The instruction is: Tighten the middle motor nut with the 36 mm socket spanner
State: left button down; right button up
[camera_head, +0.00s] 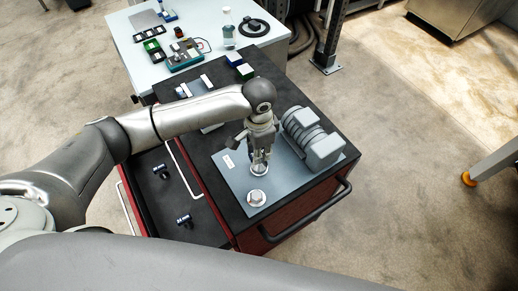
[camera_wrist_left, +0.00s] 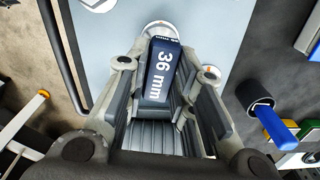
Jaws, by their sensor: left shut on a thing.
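My left gripper (camera_head: 259,160) points down over the blue-grey plate (camera_head: 232,182), beside the ribbed grey motor (camera_head: 312,138). In the left wrist view its fingers are shut on the dark blue 36 mm socket spanner (camera_wrist_left: 161,72), label facing the camera. In the head view, the spanner's lower end is at or just above a round pale fitting (camera_head: 259,170); contact cannot be told. A hex nut on a round base (camera_head: 256,198) stands clear in front. In the wrist view a round pale fitting (camera_wrist_left: 160,27) is partly behind the spanner. My right gripper is out of view.
The plate lies on a dark-topped red tool cart with a front handle (camera_head: 310,212). An open drawer (camera_head: 165,195) at left holds small dark tools. A white table (camera_head: 180,80) with boxes and a bottle (camera_head: 229,30) stands behind.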

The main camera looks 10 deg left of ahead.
pick_arm(q)
jog(key=shift+n, duration=0.4)
jog(key=shift+r, duration=1.45)
jog(key=shift+r, duration=2.5)
